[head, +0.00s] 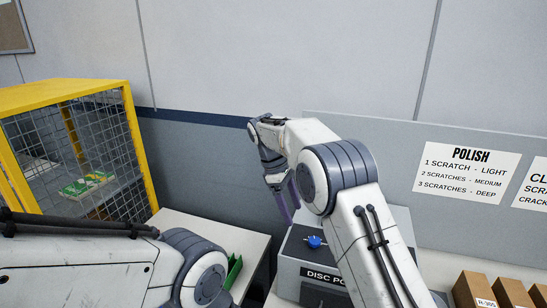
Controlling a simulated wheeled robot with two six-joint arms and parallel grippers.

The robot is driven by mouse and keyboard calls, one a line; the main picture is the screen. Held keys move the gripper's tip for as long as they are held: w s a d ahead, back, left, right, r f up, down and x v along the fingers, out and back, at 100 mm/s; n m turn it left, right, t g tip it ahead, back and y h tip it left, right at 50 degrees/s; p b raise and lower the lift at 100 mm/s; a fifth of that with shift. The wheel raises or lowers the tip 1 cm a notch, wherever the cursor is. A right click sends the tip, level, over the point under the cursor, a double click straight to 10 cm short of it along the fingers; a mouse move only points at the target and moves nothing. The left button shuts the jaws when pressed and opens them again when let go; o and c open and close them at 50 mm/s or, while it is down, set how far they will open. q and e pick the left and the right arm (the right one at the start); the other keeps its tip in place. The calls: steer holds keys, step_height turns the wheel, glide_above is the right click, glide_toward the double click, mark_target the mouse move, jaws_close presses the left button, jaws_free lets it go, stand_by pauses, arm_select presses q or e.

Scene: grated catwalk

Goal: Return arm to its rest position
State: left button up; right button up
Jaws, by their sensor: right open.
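My right arm (355,215) comes up from the bottom right, bends at a large grey joint and reaches forward. My right gripper (287,207) hangs down at its far end, above the back left of a grey machine. It is open, and I see nothing between its purplish fingers. My left arm (85,268) lies low across the bottom left, with a round grey joint at its right end. Its gripper is out of view.
The grey machine (290,275) is labelled "DISC PO…" and has a blue knob (314,242). A yellow mesh cage (75,150) stands left. Cardboard boxes (475,290) stand right, below a "POLISH" sign (467,175) on a grey panel.

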steer(key=s+a+r+m+y+b, duration=0.1)
steer(key=s+a, duration=0.2)
steer(key=s, duration=0.2)
steer(key=s+a+y+b, duration=0.1)
steer(key=s+a, duration=0.2)
steer(key=s, duration=0.3)
steer(key=s+f+m+y+b, duration=0.1)
steer(key=s+f, duration=0.1)
steer(key=s, duration=0.6)
steer(key=s+d+f+m+t+b, duration=0.1)
steer(key=s+f+m, duration=0.1)
steer(key=s, duration=0.7)
steer(key=s+f+m+y+b, duration=0.1)
steer(key=s+f, duration=0.3)
steer(key=s, duration=0.4)
steer(key=shift+s+d+y+b, duration=0.2)
steer(key=shift+d+y+b, duration=0.15)
steer(key=shift+b, duration=0.15)
